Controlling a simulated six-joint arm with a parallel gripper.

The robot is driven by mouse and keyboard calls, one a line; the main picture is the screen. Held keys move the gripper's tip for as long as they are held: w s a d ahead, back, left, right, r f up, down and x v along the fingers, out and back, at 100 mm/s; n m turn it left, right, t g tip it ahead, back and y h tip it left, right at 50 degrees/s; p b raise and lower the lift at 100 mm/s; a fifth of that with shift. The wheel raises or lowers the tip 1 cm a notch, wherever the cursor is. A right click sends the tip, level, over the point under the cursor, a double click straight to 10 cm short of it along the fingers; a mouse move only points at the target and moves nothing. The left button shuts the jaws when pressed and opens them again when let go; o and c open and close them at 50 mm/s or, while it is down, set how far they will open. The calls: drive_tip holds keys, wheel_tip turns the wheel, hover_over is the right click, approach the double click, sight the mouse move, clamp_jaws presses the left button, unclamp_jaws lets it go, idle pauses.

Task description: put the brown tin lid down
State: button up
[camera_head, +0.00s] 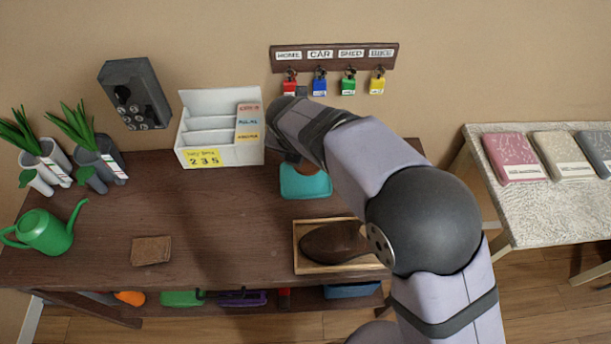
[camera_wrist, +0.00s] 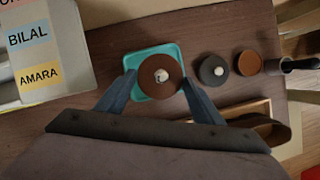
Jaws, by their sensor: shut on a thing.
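The brown tin lid (camera_wrist: 148,84), round with a pale knob, is between the two fingers of my gripper (camera_wrist: 158,78) in the wrist view. The fingers are shut on its rim from both sides. The lid is over a teal tray (camera_wrist: 171,51); I cannot tell whether it touches the tray. The tray also shows in the head view (camera_head: 305,184), partly behind my arm, which mostly hides the gripper and lid there.
Right of the tray in the wrist view are a dark round lid with a white knob (camera_wrist: 208,78) and a brown round tin (camera_wrist: 249,63). A wooden tray (camera_head: 297,262) holds a dark brown object. A white letter rack (camera_head: 203,154) stands left; a brown square (camera_head: 151,251) lies front left.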

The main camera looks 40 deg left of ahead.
drive_tip(key=shift+w+a+r, duration=0.3)
drive_tip(key=shift+a+r, duration=0.2)
drive_tip(key=shift+a, duration=0.2)
drive_tip(key=shift+f+p, duration=0.85)
drive_tip(key=shift+f, duration=4.2)
drive_tip(key=shift+f, duration=0.15)
drive_tip(key=o, duration=1)
drive_tip(key=shift+v, duration=0.9)
drive_tip(key=b+v, duration=0.1)
drive_tip(key=v, duration=0.9)
drive_tip(key=shift+s+r+b, duration=0.15)
drive_tip(key=shift+r+b, duration=0.15)
